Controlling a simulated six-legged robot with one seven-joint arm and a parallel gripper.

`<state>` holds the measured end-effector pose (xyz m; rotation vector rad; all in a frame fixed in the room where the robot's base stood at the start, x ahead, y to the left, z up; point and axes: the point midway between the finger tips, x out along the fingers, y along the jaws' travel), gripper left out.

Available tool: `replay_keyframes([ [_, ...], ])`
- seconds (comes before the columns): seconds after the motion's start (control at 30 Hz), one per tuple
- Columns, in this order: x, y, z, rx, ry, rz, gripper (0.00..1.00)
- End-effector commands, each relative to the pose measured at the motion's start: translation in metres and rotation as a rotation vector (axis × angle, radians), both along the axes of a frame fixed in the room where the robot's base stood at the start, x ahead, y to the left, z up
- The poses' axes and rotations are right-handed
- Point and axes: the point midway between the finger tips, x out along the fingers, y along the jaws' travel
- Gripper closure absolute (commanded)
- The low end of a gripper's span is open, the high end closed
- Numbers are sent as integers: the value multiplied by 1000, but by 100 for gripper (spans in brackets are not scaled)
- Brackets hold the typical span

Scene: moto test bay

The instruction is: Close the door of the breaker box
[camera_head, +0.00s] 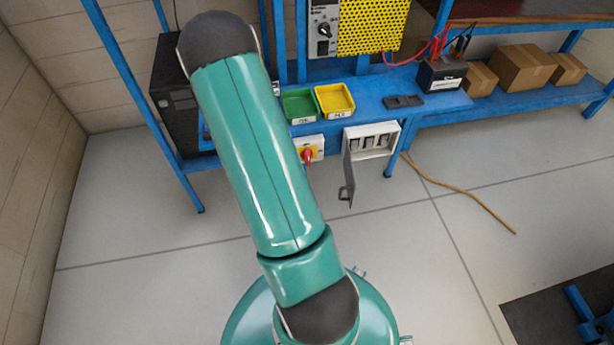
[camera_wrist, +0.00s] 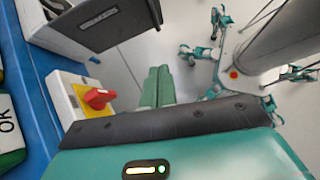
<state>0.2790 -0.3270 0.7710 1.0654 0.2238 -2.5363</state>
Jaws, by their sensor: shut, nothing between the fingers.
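The breaker box (camera_head: 372,139) is a white-grey box under the front edge of the blue bench, with several dark breakers showing inside. Its grey door (camera_head: 347,172) stands open, swung out from the box's left side, with a dark handle near its outer end. In the wrist view the door (camera_wrist: 118,24) is at the top left, with a dark label strip on it. My gripper (camera_wrist: 160,72) shows there as two green fingers side by side, shut and empty. It appears apart from the door, below and right of it in the picture. My arm hides the gripper in the head view.
A red rotary switch (camera_head: 307,155) on a yellow plate sits left of the box, and close to my fingers in the wrist view (camera_wrist: 98,98). Green (camera_head: 299,106) and yellow (camera_head: 335,100) bins stand on the bench.

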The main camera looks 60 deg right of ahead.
Motion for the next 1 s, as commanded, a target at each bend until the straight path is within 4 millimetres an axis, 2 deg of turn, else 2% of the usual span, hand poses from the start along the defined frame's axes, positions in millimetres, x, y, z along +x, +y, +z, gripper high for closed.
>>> replay_keyframes([
  [0.4, -53, -21, -59, 3, 2, -1, 100],
  [0.53, -73, -30, -59, 1, 0, -4, 100],
  [0.7, -87, -37, -60, 0, -1, -1, 100],
  [1.0, -89, -38, -59, 0, -1, 0, 100],
])
